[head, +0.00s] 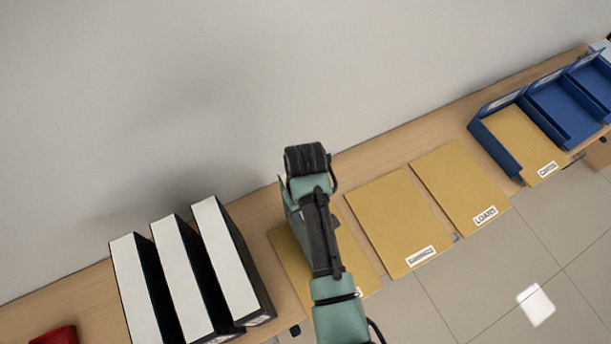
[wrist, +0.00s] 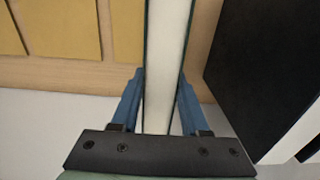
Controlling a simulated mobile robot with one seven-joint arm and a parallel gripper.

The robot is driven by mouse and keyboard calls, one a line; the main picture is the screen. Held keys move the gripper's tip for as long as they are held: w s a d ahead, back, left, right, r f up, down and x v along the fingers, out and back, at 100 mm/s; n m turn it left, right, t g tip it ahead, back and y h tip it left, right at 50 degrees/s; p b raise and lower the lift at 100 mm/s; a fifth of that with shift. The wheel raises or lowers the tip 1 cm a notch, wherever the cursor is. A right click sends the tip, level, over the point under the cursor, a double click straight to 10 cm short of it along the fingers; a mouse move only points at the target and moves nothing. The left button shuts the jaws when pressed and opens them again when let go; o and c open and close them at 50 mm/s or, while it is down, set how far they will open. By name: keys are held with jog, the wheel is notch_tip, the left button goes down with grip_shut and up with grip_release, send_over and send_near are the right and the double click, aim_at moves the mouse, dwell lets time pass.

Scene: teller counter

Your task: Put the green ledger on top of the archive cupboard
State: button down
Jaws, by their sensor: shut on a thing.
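My gripper (wrist: 160,80) shows in the wrist view, with its blue fingers shut on both sides of the green ledger (wrist: 166,50). The ledger is upright, its white page edge facing the camera between thin dark green covers. In the head view a narrow strip of the ledger (head: 291,207) seems to show left of my arm, which hides the rest of it and the fingers. I cannot tell whether its lower edge touches the wooden counter (head: 262,201). I cannot make out an archive cupboard in either view.
Several black binders with white edges (head: 183,262) stand left of my arm, one (wrist: 265,60) close beside the ledger. Yellow folders (head: 398,215) lie flat on the right. Blue trays (head: 562,108) stand at the far right, and a red object (head: 55,336) at the lower left. A wall runs behind.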

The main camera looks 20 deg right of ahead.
dwell(0.5)
jog(key=shift+c, duration=1.6)
grip_release()
notch_tip(320, 180, up, 12)
jog(key=shift+f, duration=0.25)
jog(key=shift+r+p, duration=0.75)
jog(key=shift+p, duration=0.2)
jog(key=shift+f, duration=0.1)
